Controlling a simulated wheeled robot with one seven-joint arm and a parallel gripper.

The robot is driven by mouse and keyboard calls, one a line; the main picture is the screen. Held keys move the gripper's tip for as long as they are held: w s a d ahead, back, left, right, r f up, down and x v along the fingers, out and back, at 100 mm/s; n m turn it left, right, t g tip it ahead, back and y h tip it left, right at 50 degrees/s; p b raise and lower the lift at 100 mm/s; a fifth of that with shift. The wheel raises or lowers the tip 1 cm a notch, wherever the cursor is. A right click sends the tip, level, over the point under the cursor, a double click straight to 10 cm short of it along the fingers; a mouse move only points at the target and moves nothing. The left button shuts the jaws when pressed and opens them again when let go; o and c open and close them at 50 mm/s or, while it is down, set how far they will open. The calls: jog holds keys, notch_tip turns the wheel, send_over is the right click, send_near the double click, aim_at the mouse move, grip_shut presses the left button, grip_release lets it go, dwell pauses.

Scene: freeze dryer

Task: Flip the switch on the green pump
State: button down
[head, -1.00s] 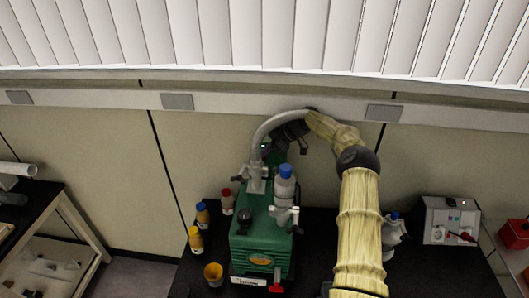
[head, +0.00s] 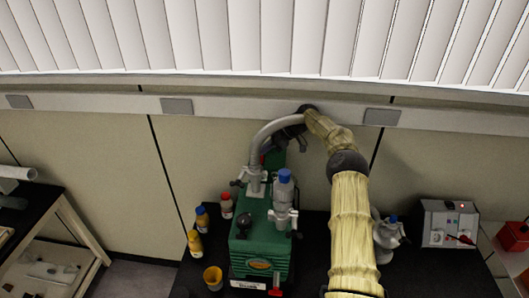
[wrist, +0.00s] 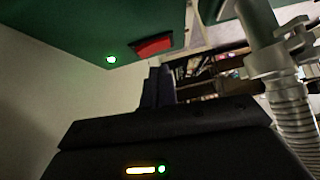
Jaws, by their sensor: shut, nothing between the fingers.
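The green pump (head: 262,245) stands on the black bench in the head view. In the wrist view its green housing (wrist: 60,25) fills the top, with a red switch (wrist: 152,46) and a small lit green light (wrist: 111,59) to its left. My gripper (wrist: 158,78) is shut and empty, its fingertips just below the red switch in the picture. I cannot tell whether they touch it. In the head view my gripper is at the back of the pump, partly hidden by the grey hose, and the switch is not clear there.
A grey hose (head: 272,130) arches from the pump top; its ribbed part (wrist: 292,115) is close on the right in the wrist view. Small bottles (head: 201,219) are at left. A grey box (head: 448,223) is at right.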

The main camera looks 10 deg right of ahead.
notch_tip(320, 180, up, 3)
jog(key=shift+s+d+f, duration=0.15)
jog(key=s+b+v, duration=0.1)
jog(key=b+v, duration=0.2)
jog(key=v, duration=0.6)
jog(key=shift+s+b, duration=0.2)
jog(key=shift+b, duration=0.2)
